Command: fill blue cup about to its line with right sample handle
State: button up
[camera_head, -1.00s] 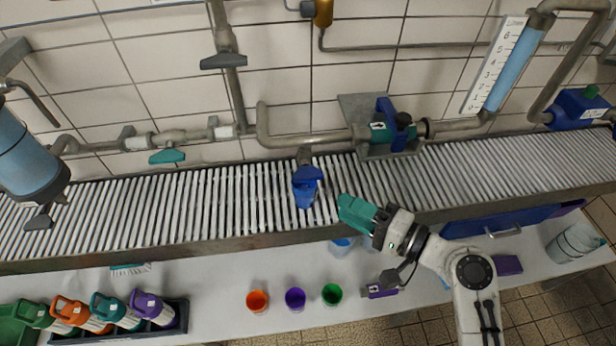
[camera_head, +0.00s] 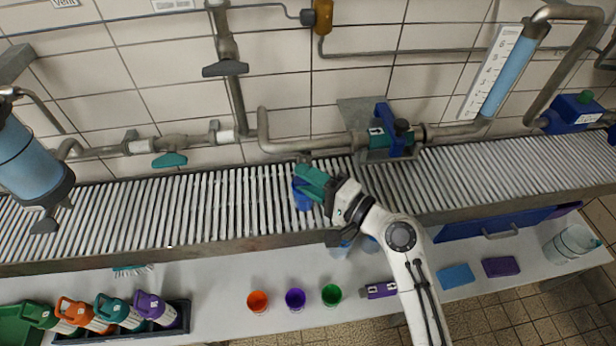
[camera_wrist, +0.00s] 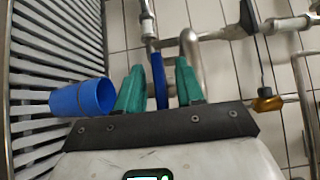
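The blue cup (camera_head: 301,197) stands on the slatted grating below a pipe outlet. It also shows in the wrist view (camera_wrist: 82,98), left of my fingers, lying sideways in that picture. Its line and its fill level cannot be made out. My gripper (camera_head: 313,180), with green fingers, is above and beside the cup at the outlet and partly covers both. In the wrist view, a blue handle (camera_wrist: 159,80) lies in the gap between my two spread fingers, nearer the left one. A gap shows between the handle and the right finger.
Orange (camera_head: 258,301), purple (camera_head: 295,299) and green (camera_head: 331,294) cups stand on the white bench below the grating. A rack of bottles (camera_head: 150,309) is at lower left. Pipes with a teal-handled valve (camera_head: 169,160) run along the tiled wall. The grating left of the cup is clear.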

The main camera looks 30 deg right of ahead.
grip_shut()
dwell(0.4)
jog(key=n+p, duration=0.1)
jog(key=p, duration=0.2)
jog(key=shift+r+g, duration=0.35)
jog(key=shift+g, duration=0.05)
jog(key=n+g+h+p, duration=0.1)
jog(key=p, duration=0.3)
jog(key=shift+f+h, duration=0.15)
jog(key=shift+h, duration=0.25)
jog(key=shift+f+n+g+p, duration=0.25)
jog(key=shift+n+g+p, duration=0.15)
grip_release()
